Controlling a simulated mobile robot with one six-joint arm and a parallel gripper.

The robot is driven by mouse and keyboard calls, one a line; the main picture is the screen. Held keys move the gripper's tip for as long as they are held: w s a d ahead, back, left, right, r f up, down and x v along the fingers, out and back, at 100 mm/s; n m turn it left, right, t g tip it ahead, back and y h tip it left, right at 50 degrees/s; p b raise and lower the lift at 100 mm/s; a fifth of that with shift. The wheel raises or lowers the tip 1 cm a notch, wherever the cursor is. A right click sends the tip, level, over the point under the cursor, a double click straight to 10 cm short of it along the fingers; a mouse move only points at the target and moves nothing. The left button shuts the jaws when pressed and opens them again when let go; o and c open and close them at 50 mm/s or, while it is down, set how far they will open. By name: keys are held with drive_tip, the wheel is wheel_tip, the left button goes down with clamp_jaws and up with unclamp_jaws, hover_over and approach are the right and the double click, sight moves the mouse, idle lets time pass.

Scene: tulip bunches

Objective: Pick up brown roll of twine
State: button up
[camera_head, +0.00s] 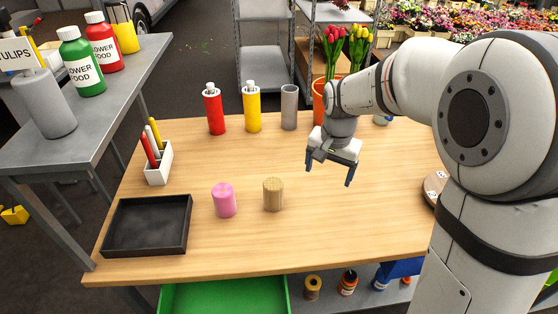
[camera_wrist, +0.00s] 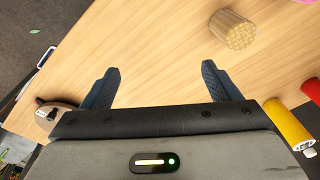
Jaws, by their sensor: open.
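The brown roll of twine (camera_head: 273,195) stands upright on the wooden table, just right of a pink roll (camera_head: 224,200). In the wrist view the brown roll (camera_wrist: 233,31) is at the upper right, beyond my fingers and apart from them. My gripper (camera_head: 330,170) is open and empty above the table, to the right of and farther back than the brown roll. Its two blue fingers (camera_wrist: 165,85) are spread wide in the wrist view, with only bare table between them.
A black tray (camera_head: 147,251) and a white pen holder (camera_head: 158,164) are at the left. Red (camera_head: 214,110) and yellow (camera_head: 252,108) bottles, a grey cylinder (camera_head: 289,107) and an orange tulip pot (camera_head: 318,100) line the back. The table's middle is clear.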

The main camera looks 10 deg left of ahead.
drive_tip(key=w+a+f+m+p, duration=0.1)
drive_tip(key=w+a+f, duration=0.2)
drive_tip(key=w+a, duration=0.3)
drive_tip(key=m+g+p, duration=0.1)
drive_tip(key=m+p, duration=0.1)
hover_over(273, 184)
drive_tip(key=f, duration=0.7)
drive_tip(key=shift+w+a, duration=0.15)
drive_tip(key=shift+w, duration=0.05)
drive_tip(key=f+p, duration=0.1)
drive_tip(key=f, duration=0.3)
drive_tip(key=f+p, duration=0.1)
drive_tip(key=f, duration=0.2)
drive_tip(key=shift+s+f, duration=0.2)
drive_tip(key=shift+f, duration=0.15)
drive_tip(key=shift+c, duration=0.3)
drive_tip(key=c, duration=1.1)
